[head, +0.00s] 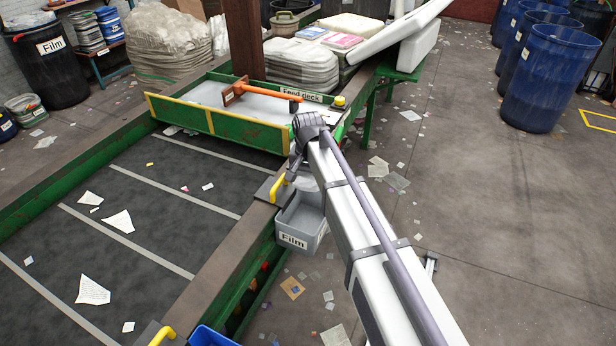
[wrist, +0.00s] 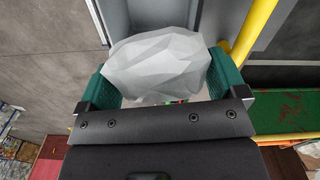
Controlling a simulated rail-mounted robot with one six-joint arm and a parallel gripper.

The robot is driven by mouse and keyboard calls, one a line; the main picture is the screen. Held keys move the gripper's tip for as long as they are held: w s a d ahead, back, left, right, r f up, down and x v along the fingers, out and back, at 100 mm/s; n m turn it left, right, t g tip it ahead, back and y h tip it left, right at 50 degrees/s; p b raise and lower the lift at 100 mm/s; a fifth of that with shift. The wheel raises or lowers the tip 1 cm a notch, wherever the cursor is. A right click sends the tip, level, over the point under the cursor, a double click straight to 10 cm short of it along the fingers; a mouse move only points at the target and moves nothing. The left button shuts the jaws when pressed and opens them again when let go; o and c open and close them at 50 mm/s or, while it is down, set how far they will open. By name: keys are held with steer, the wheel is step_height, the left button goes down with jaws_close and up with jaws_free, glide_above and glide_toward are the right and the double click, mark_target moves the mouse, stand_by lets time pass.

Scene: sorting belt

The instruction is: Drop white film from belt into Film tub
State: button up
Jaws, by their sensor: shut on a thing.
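A crumpled piece of white film (wrist: 155,62) sits between the green fingers of my gripper (wrist: 162,80) in the wrist view. My gripper is shut on it. The grey Film tub (head: 292,240) hangs at the right side of the belt in the head view, with its label facing the camera. The film (head: 305,182) shows partly in the head view, at or just above the tub's opening, half hidden by my arm. In the wrist view, the grey tub (wrist: 150,14) lies behind the film. The inside of the tub is mostly hidden.
The dark belt (head: 150,215) carries scattered paper scraps. A yellow handle (head: 279,187) stands beside the tub, and a blue tub (head: 210,337) is at the bottom edge. An orange-handled tool (head: 262,91) lies on the feed deck. A black Film bin (head: 55,70) stands far left.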

steer(key=shift+r, duration=0.1)
steer(key=o, duration=0.6)
step_height(320, 180, up, 11)
steer(key=p, duration=1.1)
